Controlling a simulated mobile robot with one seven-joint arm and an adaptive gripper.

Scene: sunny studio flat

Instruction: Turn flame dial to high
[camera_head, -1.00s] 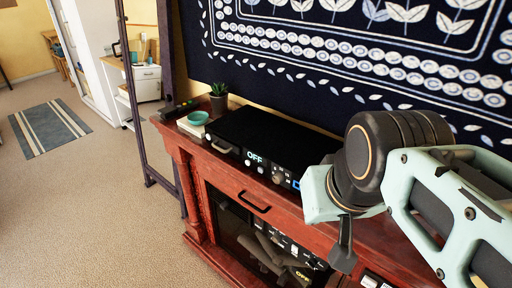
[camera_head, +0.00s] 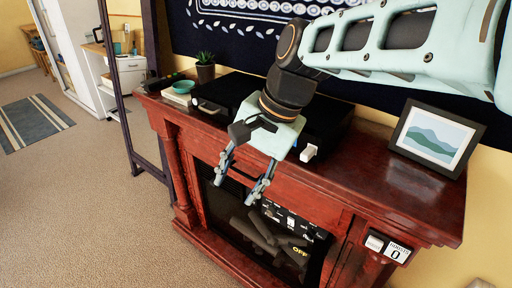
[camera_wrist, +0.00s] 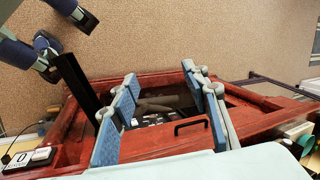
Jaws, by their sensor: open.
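The fireplace control panel (camera_head: 290,222), a dark strip with several small white-marked controls, sits at the top of the dark firebox opening in a red wooden cabinet (camera_head: 340,185). Its yellow display (camera_head: 300,252) reads OFF. I cannot tell which control is the flame dial. My gripper (camera_head: 238,190) is open and empty, pointing down in front of the cabinet, left of the panel and apart from it. In the wrist view, the panel (camera_wrist: 152,119) shows between the two blue-padded fingers, partly hidden by the left one.
A black handle (camera_head: 244,175) is on the cabinet front, close behind my gripper. A black device (camera_head: 222,92), a teal bowl (camera_head: 183,86), a potted plant (camera_head: 205,70) and a picture frame (camera_head: 437,140) stand on top. A small panel reading 0 (camera_head: 396,252) is at right. Carpet before the cabinet is clear.

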